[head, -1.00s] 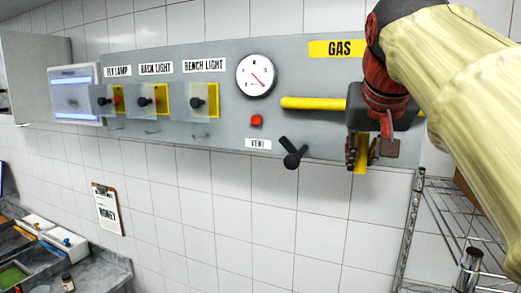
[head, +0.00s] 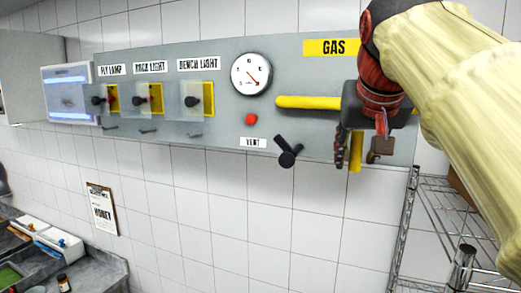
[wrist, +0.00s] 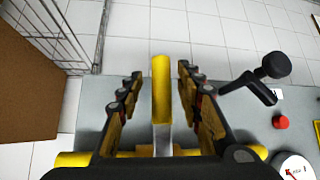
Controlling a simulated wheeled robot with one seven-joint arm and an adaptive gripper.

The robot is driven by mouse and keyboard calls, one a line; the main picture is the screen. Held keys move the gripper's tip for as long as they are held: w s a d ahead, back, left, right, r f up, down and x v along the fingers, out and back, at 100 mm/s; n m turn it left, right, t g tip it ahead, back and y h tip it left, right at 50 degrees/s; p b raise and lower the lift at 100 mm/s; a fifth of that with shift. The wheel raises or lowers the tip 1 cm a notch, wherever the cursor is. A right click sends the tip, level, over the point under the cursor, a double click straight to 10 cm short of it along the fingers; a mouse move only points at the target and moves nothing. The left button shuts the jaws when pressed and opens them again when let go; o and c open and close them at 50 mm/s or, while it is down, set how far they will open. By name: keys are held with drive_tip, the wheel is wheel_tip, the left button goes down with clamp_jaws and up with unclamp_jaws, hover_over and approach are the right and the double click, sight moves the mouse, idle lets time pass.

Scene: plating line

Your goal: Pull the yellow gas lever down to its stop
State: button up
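The yellow gas lever (head: 355,165) shows below the GAS sign, partly hidden by my gripper, with its yellow end low near the panel's bottom edge. In the wrist view the lever (wrist: 161,90) stands between my two fingers, with a grey stem running to the yellow pipe (head: 308,103). My gripper (head: 362,150) is open around the lever. In the wrist view its fingers (wrist: 160,95) have a visible gap on both sides of the lever. The lever's exact angle is hard to tell.
A black vent knob (head: 287,152) and a red button (head: 251,119) are left of the lever. A round gauge (head: 251,74) is above them. Covered switches (head: 192,101) are farther left. A wire rack (head: 440,205) stands at lower right.

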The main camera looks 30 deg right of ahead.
drive_tip(key=v, duration=1.1)
drive_tip(key=shift+s+a+r, duration=0.2)
drive_tip(key=shift+s+r, duration=0.05)
drive_tip(key=shift+r, duration=0.05)
drive_tip(key=w+a+f+n+y+b, duration=0.1)
drive_tip(key=w+a+f+n+b, duration=0.15)
drive_tip(key=f+b, duration=0.75)
drive_tip(key=w+a+f+n+y+b, duration=0.15)
drive_tip(key=a+f, duration=0.25)
drive_tip(key=f, duration=1.3)
drive_tip(key=w+a+f+n+y+b, duration=0.1)
drive_tip(key=w+a+f+b, duration=0.15)
drive_tip(key=f+b, duration=0.75)
drive_tip(key=s+a+f+n+b, duration=0.1)
drive_tip(key=a+f+b, duration=0.1)
drive_tip(key=f, duration=1.1)
drive_tip(key=s+a+f+n+y+b, duration=0.1)
drive_tip(key=s+a+f+b, duration=0.1)
drive_tip(key=f, duration=1.2)
drive_tip(key=s+a+f+n+g+y+b, duration=0.1)
drive_tip(key=a+f+b, duration=0.3)
drive_tip(key=f, duration=1)
drive_tip(key=shift+s+a, duration=0.7)
drive_tip(key=shift+a, duration=0.2)
